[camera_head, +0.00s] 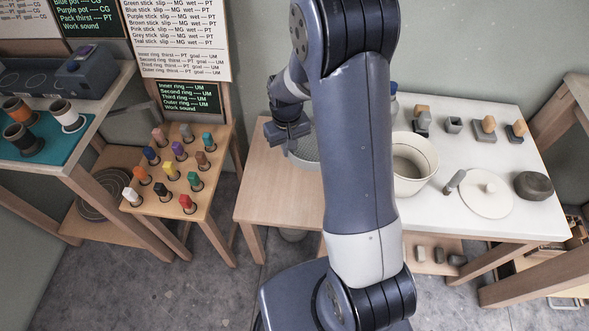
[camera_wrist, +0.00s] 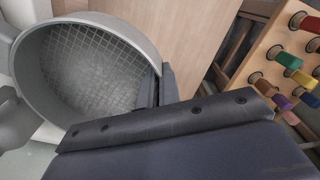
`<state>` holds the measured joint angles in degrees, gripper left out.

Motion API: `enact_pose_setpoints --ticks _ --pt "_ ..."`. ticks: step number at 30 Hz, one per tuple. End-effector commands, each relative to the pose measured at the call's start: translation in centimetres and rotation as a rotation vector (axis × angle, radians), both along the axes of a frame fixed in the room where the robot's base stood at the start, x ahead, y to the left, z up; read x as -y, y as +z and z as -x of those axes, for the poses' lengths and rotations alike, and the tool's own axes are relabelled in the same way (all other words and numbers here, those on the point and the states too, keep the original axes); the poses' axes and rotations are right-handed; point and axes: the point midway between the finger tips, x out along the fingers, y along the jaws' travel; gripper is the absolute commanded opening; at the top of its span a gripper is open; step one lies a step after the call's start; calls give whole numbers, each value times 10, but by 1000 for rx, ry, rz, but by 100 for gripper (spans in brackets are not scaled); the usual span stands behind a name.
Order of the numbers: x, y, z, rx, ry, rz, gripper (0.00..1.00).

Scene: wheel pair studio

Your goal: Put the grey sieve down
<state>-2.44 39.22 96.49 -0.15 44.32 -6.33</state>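The grey sieve (camera_head: 305,153) is a round, deep-walled piece with a mesh bottom, partly hidden behind my arm in the head view. The wrist view shows its open mouth and mesh (camera_wrist: 90,70). My gripper (camera_head: 288,131) is at its near-left rim, with one finger inside the wall and one outside. In the wrist view the fingers (camera_wrist: 157,88) pinch that rim. The sieve is over the bare wooden part of the table (camera_head: 268,185); I cannot tell whether its bottom touches the wood.
Right of my arm, the white tabletop (camera_head: 450,215) holds a cream pot (camera_head: 412,165), a round white lid (camera_head: 487,194), a dark stone-like piece (camera_head: 534,186) and several small blocks. A rack of coloured pegs (camera_head: 177,170) stands left. The wooden table's front left is clear.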

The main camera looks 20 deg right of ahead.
Motion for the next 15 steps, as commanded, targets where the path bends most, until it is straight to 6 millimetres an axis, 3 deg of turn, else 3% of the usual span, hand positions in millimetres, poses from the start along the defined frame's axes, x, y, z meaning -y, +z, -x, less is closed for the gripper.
enact_pose_setpoints --ticks 1,15 --pt "-4 -17 -1 4 25 -1 0" --pt "-32 -75 -4 6 269 -1 0"
